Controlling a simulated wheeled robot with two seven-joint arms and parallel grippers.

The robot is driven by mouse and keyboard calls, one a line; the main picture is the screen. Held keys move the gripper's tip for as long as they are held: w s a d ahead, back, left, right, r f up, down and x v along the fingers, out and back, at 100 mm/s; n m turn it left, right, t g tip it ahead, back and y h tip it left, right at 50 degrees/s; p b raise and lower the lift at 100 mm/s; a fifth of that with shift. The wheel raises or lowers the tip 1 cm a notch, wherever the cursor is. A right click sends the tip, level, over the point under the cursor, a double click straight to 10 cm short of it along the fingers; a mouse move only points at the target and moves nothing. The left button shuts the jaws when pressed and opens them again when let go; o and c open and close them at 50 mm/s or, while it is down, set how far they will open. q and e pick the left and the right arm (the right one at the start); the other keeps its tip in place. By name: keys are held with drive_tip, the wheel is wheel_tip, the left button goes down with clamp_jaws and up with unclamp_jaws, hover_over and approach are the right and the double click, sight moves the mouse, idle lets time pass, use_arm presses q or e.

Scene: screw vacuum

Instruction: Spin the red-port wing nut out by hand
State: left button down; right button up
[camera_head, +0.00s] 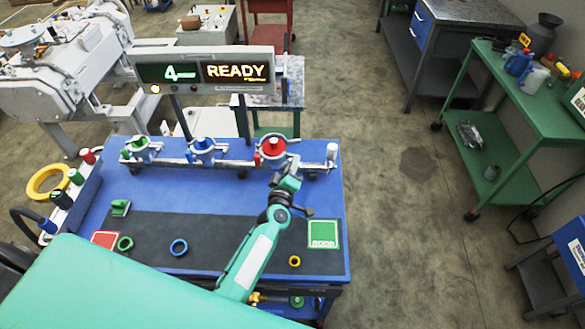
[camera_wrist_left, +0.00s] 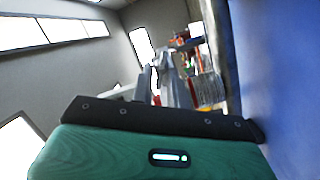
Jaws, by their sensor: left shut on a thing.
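The red port (camera_head: 272,147) is a red-faced round fitting on the grey pipe at the right of the blue bench. My left gripper (camera_head: 287,181) is at the front lower side of this port, its arm reaching up from below. It is shut on the red-port wing nut, which is mostly hidden behind the jaws. In the left wrist view the grey fingers (camera_wrist_left: 168,85) stand beyond the green gripper body, and the nut cannot be made out. My right gripper is not in view.
A blue port (camera_head: 203,150) and a green port (camera_head: 141,149) sit further left on the same pipe. A display (camera_head: 207,71) reads 4 and READY behind them.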

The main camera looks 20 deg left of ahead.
use_arm(q)
drive_tip(key=shift+f+n+b, duration=0.15)
drive_tip(key=shift+n+b, duration=1)
drive_tip(key=shift+n, duration=2.25)
drive_tip(key=c, duration=1.7)
unclamp_jaws()
drive_tip(key=shift+s+d+b, duration=0.15)
drive_tip(key=shift+s+b, duration=0.65)
drive_tip(key=shift+s, duration=2.65)
drive_tip(key=shift+s+d+b, duration=0.15)
drive_tip(key=shift+s+b, duration=0.65)
drive_tip(key=shift+s, duration=2.65)
drive_tip(key=shift+f, duration=0.1)
